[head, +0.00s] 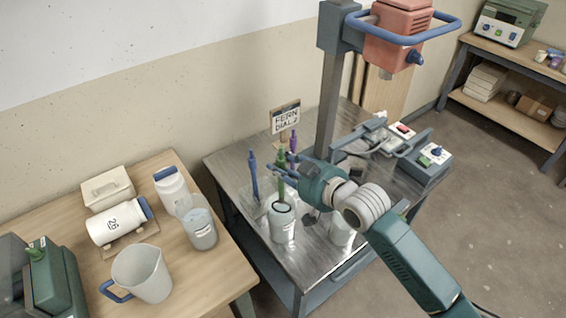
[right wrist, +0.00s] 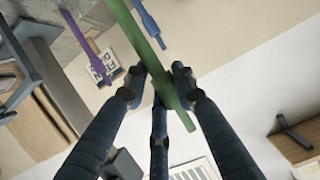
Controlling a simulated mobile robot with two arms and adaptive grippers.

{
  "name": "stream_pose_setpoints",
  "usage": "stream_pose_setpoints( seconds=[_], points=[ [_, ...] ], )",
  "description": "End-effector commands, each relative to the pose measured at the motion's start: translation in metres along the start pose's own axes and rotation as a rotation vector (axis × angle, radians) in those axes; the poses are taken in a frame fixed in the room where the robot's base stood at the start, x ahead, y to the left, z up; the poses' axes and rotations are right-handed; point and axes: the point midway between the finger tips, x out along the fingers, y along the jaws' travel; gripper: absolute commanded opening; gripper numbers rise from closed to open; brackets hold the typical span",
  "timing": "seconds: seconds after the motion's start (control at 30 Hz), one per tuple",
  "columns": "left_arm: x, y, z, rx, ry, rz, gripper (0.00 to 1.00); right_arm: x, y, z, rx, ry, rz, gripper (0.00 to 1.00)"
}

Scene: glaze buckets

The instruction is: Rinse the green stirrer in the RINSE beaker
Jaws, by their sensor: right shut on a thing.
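My right gripper (head: 284,172) is shut on the green stirrer (head: 281,190), which stands near upright over a white bucket (head: 283,228) with a dark opening. I cannot tell whether its lower end is inside. In the right wrist view the fingers (right wrist: 158,88) close around the green stirrer (right wrist: 140,40). A beaker (head: 198,230) with pale liquid and a small label stands on the wooden table; its lettering is too small to read, so I cannot confirm it is the RINSE beaker. My left gripper is not seen.
A blue stirrer (head: 254,175) and a purple stirrer (head: 293,142) stand nearby. Another white bucket (head: 342,232) is partly behind my arm. The wooden table (head: 205,275) also holds a jug (head: 143,273) and jars.

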Motion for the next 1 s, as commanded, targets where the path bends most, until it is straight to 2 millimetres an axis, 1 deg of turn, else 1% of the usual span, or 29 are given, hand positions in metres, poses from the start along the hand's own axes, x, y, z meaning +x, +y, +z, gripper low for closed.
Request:
stream_pose_setpoints(
  seconds=[0.03,1.0],
  points=[
    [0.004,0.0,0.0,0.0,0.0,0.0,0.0,0.002,0.0,0.004,0.0,0.002,0.0,0.0],
    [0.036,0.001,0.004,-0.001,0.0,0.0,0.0,0.022,0.005,0.059,0.0,0.001,0.0,0.0]
  ],
)
